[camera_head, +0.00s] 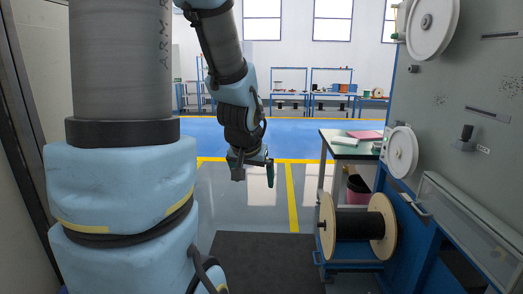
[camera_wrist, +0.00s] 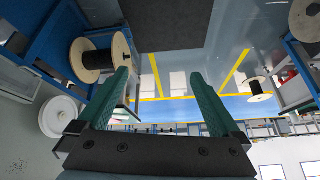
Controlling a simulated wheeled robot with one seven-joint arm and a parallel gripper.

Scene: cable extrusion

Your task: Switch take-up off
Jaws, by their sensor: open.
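My gripper (camera_head: 254,177) hangs in free air left of the grey machine panel (camera_head: 440,110), well apart from it. In the wrist view its two green fingers (camera_wrist: 160,75) are spread with nothing between them. A black knob or lever (camera_head: 466,134) sticks out of the panel at the right, with a small label beside it; I cannot read the label or tell the knob's setting. A wooden-flanged spool of black cable (camera_head: 357,226) sits low in a blue frame; it also shows in the wrist view (camera_wrist: 98,57). I cannot tell which control belongs to the take-up.
White wheels (camera_head: 402,153) stand out from the panel's left edge. A green-topped table (camera_head: 345,150) with a pink bin (camera_head: 358,190) is behind the spool. A dark mat (camera_head: 262,255) covers the near floor. The floor between my gripper and the spool is clear.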

